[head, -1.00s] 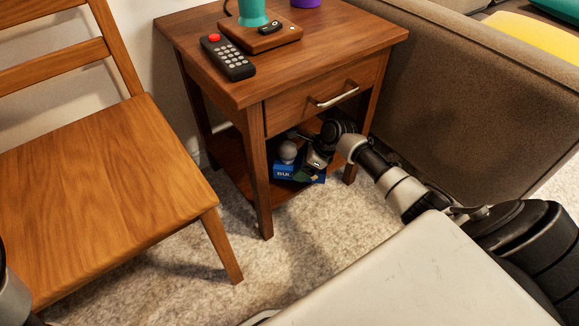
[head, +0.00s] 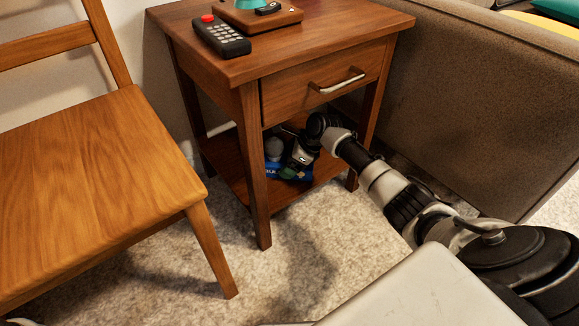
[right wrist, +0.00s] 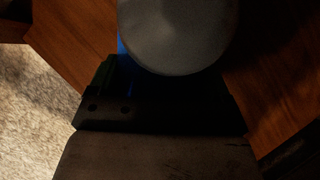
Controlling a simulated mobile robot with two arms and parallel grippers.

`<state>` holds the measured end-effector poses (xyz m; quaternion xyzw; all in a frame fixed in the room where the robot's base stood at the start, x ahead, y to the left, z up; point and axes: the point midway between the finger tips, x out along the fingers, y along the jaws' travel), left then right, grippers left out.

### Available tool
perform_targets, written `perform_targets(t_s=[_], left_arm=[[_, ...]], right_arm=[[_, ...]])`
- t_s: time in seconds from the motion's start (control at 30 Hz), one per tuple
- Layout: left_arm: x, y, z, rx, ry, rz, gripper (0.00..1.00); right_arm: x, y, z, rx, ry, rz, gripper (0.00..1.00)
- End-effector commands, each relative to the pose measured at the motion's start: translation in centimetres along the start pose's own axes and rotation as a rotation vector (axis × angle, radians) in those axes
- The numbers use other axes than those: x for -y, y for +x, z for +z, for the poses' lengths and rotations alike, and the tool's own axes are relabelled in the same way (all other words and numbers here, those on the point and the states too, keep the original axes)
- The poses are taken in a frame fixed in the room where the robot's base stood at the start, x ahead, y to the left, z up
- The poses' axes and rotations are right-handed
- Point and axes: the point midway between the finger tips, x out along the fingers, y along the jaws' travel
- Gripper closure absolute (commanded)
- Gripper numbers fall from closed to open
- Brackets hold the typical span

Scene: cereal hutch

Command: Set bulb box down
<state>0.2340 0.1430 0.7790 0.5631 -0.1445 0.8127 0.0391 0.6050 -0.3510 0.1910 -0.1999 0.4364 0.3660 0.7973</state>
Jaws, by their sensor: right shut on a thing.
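The blue bulb box (head: 272,170) is in the lower space of the wooden nightstand (head: 253,200), at or just above the lower shelf (head: 229,166). A pale round bulb shape (head: 274,148) shows above the blue part. My right gripper (head: 296,160) reaches in under the drawer and is shut on the box. Its fingers partly cover the box. In the right wrist view the round pale shape (right wrist: 178,30) fills the top middle, with a strip of blue beside it. Whether the box touches the shelf I cannot tell. My left gripper does not show.
A drawer with a metal handle (head: 337,82) is just above my right arm. A remote (head: 222,36) and a lamp base (head: 262,14) are on the nightstand top. A wooden chair (head: 90,180) stands left, a brown sofa (head: 460,90) right. Carpet (head: 180,275) lies in front.

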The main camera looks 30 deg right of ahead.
Motion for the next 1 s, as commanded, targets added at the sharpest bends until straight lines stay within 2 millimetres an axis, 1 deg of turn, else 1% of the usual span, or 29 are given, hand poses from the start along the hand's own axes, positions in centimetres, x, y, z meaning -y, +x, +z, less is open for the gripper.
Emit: perform_targets(t_s=[0.27,0.3,0.37,0.4,0.43,0.77,1.0], left_arm=[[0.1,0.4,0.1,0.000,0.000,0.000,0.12],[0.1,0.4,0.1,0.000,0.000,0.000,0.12],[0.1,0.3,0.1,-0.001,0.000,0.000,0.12],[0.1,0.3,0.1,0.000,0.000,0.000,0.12],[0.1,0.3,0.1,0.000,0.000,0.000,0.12],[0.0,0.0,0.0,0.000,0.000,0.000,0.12],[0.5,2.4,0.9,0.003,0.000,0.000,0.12]], right_arm=[[0.0,-0.1,0.1,0.001,0.001,0.000,0.46],[0.0,0.1,0.0,0.000,0.000,0.000,0.17],[0.0,0.1,0.0,0.000,0.000,0.000,0.08],[0.0,0.1,0.0,0.000,0.000,0.000,0.02],[0.0,0.1,0.0,0.000,0.000,0.000,0.00],[0.0,-0.1,0.0,0.000,-0.002,-0.001,0.00],[0.0,-2.6,0.4,-0.001,0.000,0.000,0.00]])
